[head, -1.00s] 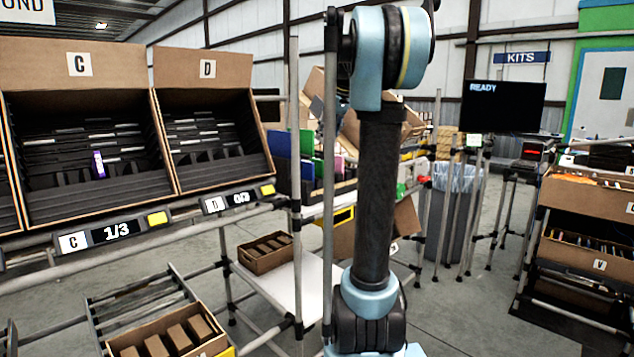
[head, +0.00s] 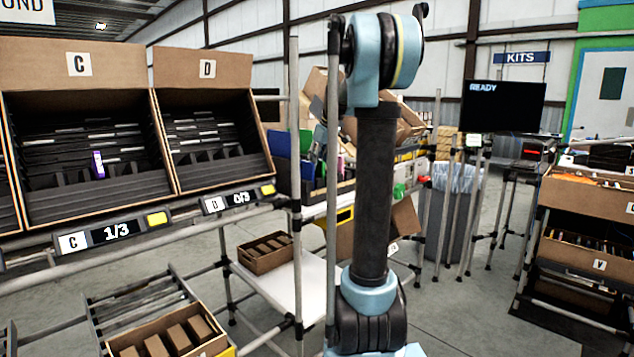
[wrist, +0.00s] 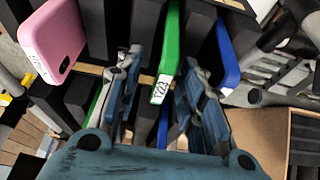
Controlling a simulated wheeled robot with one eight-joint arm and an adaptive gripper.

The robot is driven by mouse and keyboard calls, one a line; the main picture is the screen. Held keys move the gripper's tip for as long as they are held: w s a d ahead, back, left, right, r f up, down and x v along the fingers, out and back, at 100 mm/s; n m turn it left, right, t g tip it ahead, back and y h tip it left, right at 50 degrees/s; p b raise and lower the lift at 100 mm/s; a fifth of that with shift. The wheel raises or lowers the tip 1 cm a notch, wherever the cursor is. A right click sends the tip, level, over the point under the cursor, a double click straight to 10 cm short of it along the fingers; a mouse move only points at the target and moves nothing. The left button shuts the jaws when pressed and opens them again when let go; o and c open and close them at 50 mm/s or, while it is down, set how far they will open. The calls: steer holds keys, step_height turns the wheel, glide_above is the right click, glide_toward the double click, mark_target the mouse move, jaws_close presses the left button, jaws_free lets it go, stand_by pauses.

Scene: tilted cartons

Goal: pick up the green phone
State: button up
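The green phone (wrist: 170,52) stands on edge in a dark slotted holder in the wrist view. A white label is on its near end. My gripper (wrist: 158,72) is open, with one finger to each side of the phone's near end. Gaps show between the phone and both fingers. A pink phone (wrist: 52,40) lies to the left and a blue phone (wrist: 228,48) stands to the right, outside the right finger. In the head view my arm hides much of this spot.
Dark dividers (wrist: 138,28) stand close around the fingers. A cardboard carton (wrist: 262,140) is at the lower right. In the head view, tilted cartons C (head: 78,65) and D (head: 207,69) stand at left, and a box of dark-brown items (head: 265,254) sits on a lower shelf.

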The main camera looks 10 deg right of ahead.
steer(key=shift+f, duration=0.2)
jaws_close()
